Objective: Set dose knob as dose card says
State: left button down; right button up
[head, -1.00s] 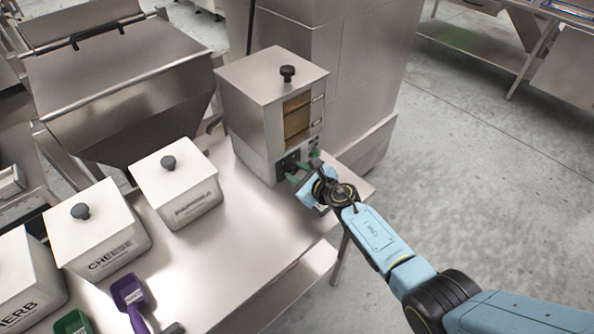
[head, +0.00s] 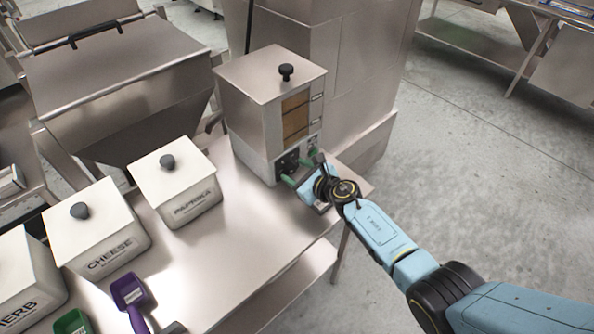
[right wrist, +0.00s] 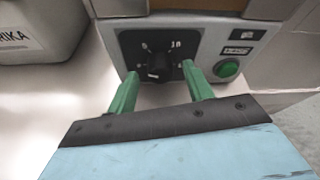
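The dose knob (right wrist: 158,66) is a black knob on a dark dial with pale marks, on the grey front panel of a steel dispenser (head: 252,100). The marks are too small to read surely. My right gripper (right wrist: 160,72) has two green fingers, spread apart on either side of the knob's lower part, with visible gaps to it. It also shows in the head view (head: 301,167), at the dispenser's front. I cannot make out a dose card for certain; a small label (right wrist: 237,50) on the panel is unreadable. My left gripper is not in view.
A green button (right wrist: 227,69) sits right of the knob. White lidded bins marked PAPRIKA (head: 178,185) and CHEESE (head: 98,230) stand on the steel table (head: 240,225), with a purple scoop (head: 130,295) near the front. Open floor lies to the right.

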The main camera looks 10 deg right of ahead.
jog(key=shift+r, duration=0.1)
jog(key=shift+s+d+r+p, duration=0.1)
jog(key=shift+s+d+p, duration=0.1)
jog(key=shift+s+p, duration=0.1)
jog(key=p+v, duration=0.5)
jog(key=v, duration=0.7)
jog(key=shift+s+d+p, duration=0.2)
jog(key=shift+d+p, duration=0.05)
jog(key=shift+p, duration=0.15)
jog(key=shift+r, duration=0.15)
